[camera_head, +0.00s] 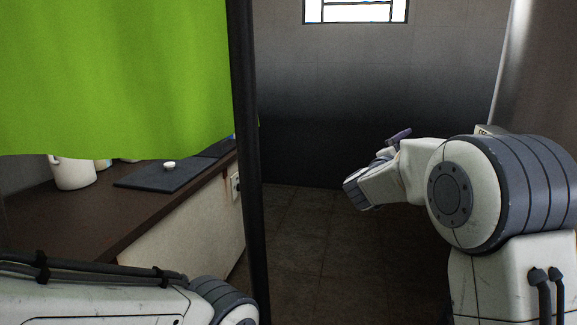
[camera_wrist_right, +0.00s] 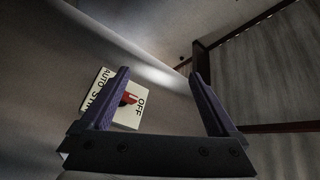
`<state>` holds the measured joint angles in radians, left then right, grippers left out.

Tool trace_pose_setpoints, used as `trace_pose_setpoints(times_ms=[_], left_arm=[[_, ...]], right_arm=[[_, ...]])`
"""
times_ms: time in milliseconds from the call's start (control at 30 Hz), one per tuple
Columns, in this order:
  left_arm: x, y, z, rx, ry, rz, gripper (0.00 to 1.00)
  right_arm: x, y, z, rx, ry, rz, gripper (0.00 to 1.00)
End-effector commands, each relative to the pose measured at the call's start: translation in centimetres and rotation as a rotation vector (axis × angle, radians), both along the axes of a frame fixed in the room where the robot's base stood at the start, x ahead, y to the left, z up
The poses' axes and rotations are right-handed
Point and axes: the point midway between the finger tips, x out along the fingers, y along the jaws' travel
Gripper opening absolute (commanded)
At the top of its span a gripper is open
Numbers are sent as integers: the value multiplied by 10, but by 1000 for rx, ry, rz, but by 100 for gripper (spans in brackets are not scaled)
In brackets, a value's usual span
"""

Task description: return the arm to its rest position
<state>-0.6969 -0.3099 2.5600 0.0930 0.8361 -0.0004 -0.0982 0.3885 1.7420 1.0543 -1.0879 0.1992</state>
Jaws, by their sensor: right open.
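My right arm (camera_head: 465,195) reaches forward on the right side of the head view, bent at a large grey-and-white joint. A purple finger of my right gripper (camera_head: 398,136) shows beyond the forearm. In the wrist view the right gripper (camera_wrist_right: 158,88) is open, with two purple fingers spread and nothing between them. Behind its left finger is a pale switch plate (camera_wrist_right: 133,112) with a red knob and the words AUTO and OFF; the finger hides part of it. My left arm (camera_head: 100,303) lies along the bottom left; its gripper is out of view.
A metal tank (camera_head: 545,80) stands at the right, close to my right arm. A dark post (camera_head: 250,170) and a green curtain (camera_head: 115,75) stand at the left, before a counter (camera_head: 50,215) with a white jug (camera_head: 72,173) and a dark board (camera_head: 165,180). Floor (camera_head: 305,235) is clear mid-view.

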Motion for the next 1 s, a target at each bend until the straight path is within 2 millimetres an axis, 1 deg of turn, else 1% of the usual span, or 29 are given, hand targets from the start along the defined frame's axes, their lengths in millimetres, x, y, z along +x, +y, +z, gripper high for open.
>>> trace_pose_setpoints(times_ms=[33, 67, 100, 167, 200, 267, 300, 367, 400, 500, 567, 600, 700, 800, 933, 1000], left_arm=[[0, 0, 0, 0, 0, 0, 50], [0, 0, 0, 0, 0, 0, 50], [0, 0, 0, 0, 0, 0, 50], [0, 0, 0, 0, 0, 0, 50], [0, 0, 0, 0, 0, 0, 50], [0, 0, 0, 0, 0, 0, 50], [0, 0, 0, 0, 0, 0, 50], [0, 0, 0, 0, 0, 0, 50], [0, 0, 0, 0, 0, 0, 50], [0, 0, 0, 0, 0, 0, 50], [0, 0, 0, 0, 0, 0, 50], [0, 0, 0, 0, 0, 0, 50], [0, 0, 0, 0, 0, 0, 50], [0, 0, 0, 0, 0, 0, 50], [0, 0, 0, 0, 0, 0, 50], [0, 0, 0, 0, 0, 0, 50]], right_arm=[[4, 15, -17, -39, 109, 118, 95], [5, 26, -30, -65, 183, 197, 95], [4, 43, -50, -97, 287, 300, 95], [-7, 66, -86, -147, 453, 450, 95], [-20, 80, -110, -175, 563, 541, 95], [-44, 98, -146, -213, 718, 663, 95], [-63, 107, -169, -235, 818, 736, 95], [-94, 117, -198, -265, 958, 833, 95], [-114, 121, -215, -281, 1040, 887, 95], [-160, 126, -248, -309, 1213, 993, 95], [-184, 127, -261, -323, 1297, 1042, 95], [-199, 127, -270, -330, 1349, 1071, 95], [-234, 125, -285, -346, 1465, 1133, 95], [-267, 122, -298, -357, 1571, 1185, 95], [-308, 116, -310, -370, 1701, 1246, 95], [-310, 137, -302, -420, 1697, 1298, 95]])
